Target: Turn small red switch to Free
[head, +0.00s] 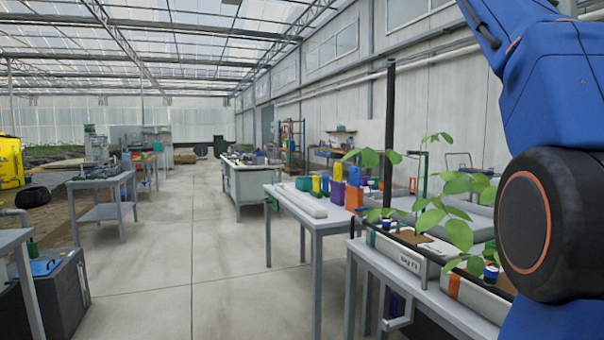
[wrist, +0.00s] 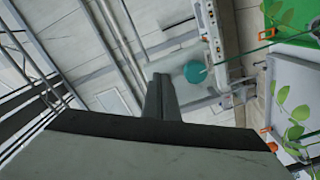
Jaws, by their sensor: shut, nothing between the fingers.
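I cannot make out a small red switch or a Free mark in either view. In the wrist view my gripper (wrist: 160,80) points up the picture with its dark fingers together and nothing between them. It is apart from everything it can be seen against. In the head view only the blue arm with its black joint shows at the right, and the gripper is out of the picture.
The wrist view shows a teal round thing (wrist: 195,71), a pale strip with small fittings (wrist: 209,25) and green leaves at the right. The head view shows benches, a planted trough (head: 403,258), coloured containers (head: 337,190) and a clear concrete aisle (head: 190,240).

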